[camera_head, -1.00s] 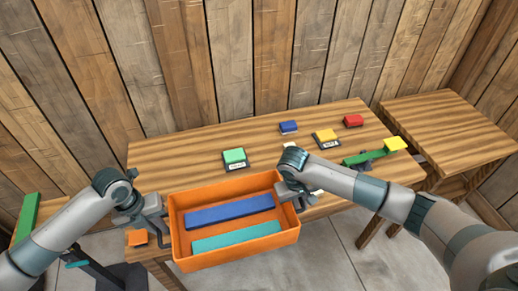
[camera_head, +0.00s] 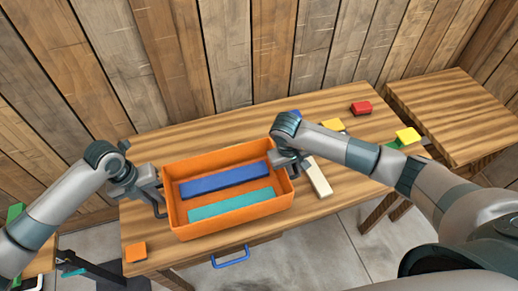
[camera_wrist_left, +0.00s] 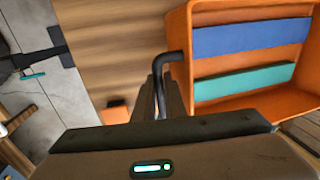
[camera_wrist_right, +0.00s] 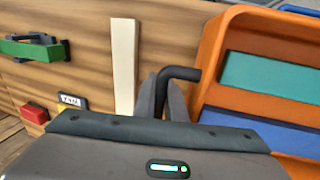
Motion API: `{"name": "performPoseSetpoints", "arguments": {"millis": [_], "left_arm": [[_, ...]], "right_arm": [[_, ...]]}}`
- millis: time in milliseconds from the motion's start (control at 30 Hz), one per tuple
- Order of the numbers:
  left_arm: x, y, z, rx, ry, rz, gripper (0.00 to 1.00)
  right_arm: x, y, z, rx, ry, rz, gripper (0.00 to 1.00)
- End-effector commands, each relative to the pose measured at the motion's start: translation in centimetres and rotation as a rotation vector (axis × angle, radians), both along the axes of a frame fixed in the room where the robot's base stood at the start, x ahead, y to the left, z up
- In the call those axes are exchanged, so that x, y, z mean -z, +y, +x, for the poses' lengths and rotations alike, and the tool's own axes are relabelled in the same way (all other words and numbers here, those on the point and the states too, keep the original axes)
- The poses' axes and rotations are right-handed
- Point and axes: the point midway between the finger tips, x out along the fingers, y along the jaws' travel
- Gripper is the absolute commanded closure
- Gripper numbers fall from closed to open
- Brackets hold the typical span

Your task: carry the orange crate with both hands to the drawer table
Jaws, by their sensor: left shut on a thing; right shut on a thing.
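The orange crate (camera_head: 236,230) is over the front part of the wooden drawer table (camera_head: 165,262), open side up. It holds a blue bar (camera_head: 225,181) and a teal bar (camera_head: 230,205). My left gripper (camera_head: 157,200) is shut on the black handle at the crate's left end, which the left wrist view also shows (camera_wrist_left: 172,57). My right gripper (camera_head: 291,165) is shut on the handle at the right end, seen in the right wrist view (camera_wrist_right: 182,74). I cannot tell whether the crate's bottom touches the tabletop.
A cream bar (camera_head: 319,177) lies just right of the crate. An orange block (camera_head: 136,252) sits at the table's front left corner. Yellow (camera_head: 332,125) and red (camera_head: 361,107) blocks are at the back right. A blue drawer handle (camera_head: 230,257) shows at the front. Another wooden table (camera_head: 450,110) stands right.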

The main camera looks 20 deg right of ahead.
Motion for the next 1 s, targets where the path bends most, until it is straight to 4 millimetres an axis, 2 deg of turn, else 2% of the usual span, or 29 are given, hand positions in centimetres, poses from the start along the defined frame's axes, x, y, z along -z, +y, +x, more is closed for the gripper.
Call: {"name": "performPoseSetpoints", "arguments": {"millis": [533, 1000], "left_arm": [[0.1, -0.1, 0.0, 0.001, -0.001, -0.002, 1.00], [1.7, -0.1, 0.0, 0.001, -0.001, -0.002, 1.00]], "right_arm": [[0.1, 0.1, 0.0, 0.000, -0.001, 0.001, 1.00], [1.7, 0.1, 0.0, 0.000, -0.001, 0.001, 1.00]]}}
